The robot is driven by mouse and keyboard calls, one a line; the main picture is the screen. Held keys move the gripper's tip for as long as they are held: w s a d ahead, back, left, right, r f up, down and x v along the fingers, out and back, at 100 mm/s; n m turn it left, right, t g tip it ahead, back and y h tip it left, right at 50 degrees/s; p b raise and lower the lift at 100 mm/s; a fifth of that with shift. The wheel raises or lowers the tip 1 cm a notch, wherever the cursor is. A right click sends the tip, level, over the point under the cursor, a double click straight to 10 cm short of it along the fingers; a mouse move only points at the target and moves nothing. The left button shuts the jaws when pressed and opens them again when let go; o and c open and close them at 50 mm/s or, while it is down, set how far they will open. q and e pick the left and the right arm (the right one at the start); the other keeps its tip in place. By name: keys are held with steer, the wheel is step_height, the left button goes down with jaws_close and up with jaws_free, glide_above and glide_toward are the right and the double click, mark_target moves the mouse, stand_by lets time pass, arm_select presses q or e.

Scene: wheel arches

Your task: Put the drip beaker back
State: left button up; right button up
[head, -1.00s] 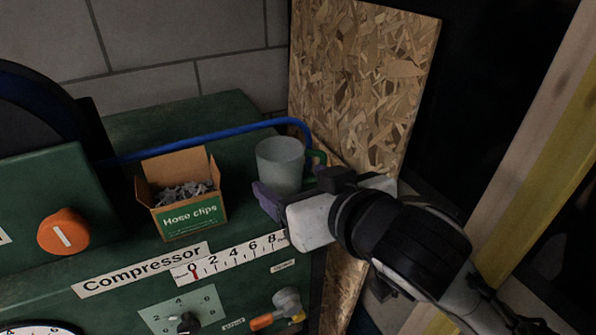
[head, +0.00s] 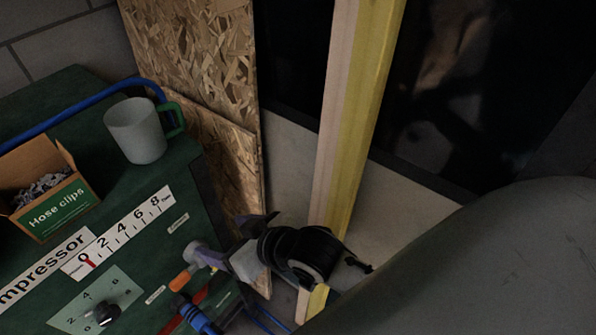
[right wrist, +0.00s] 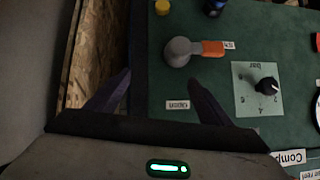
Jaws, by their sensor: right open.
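The drip beaker (head: 137,130), a frosted cup with a green handle on its right, stands upright on the green compressor top (head: 100,175) near its right edge. My right gripper (head: 238,240) is open and empty, low in front of the compressor and to the right of and below the beaker, clear of it. In the right wrist view its two purple fingers are spread (right wrist: 160,98), with the green panel beyond them. The beaker is not in the right wrist view. My left gripper is in neither view.
A hose clips box (head: 45,190) stands left of the beaker, and a blue hose (head: 85,105) runs behind them. A grey valve with an orange lever (right wrist: 180,50) and a black knob (right wrist: 266,86) protrude from the panel. A chipboard sheet (head: 200,50) and yellow post (head: 362,90) stand right.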

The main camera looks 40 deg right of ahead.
steer(key=s+d+f, duration=0.3)
steer(key=s+f, duration=0.4)
steer(key=f, duration=0.1)
steer(key=s+d+f+g+h, duration=0.1)
steer(key=s+d+f, duration=0.2)
steer(key=s+f, duration=0.5)
steer(key=shift+s+d+f+g+h, duration=0.2)
steer(key=shift+d+f+g+h, duration=0.1)
steer(key=shift+f, duration=0.4)
